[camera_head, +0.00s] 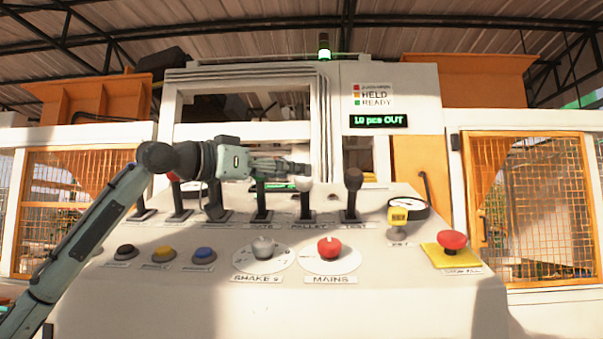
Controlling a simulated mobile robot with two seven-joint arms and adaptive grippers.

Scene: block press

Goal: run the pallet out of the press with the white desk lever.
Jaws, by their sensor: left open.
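The white lever (303,184) stands on the desk above the PALLET label, its pale knob up and its dark stem roughly upright. My left gripper (292,168) reaches in from the left, above the row of levers. Its fingertips are open and overlap the upper edge of the white knob in the picture. I cannot tell whether they touch it. The press (245,78) stands behind the desk; its opening is partly hidden by my arm, and I cannot make out the pallet. My right gripper is not in view.
A black-knobbed lever (353,180) stands just right of the white one; several levers stand left, partly behind my gripper. In front are the red MAINS knob (329,248) and grey selector (263,247). A red mushroom button (452,240) sits right. The display (379,121) reads "10 pcs OUT".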

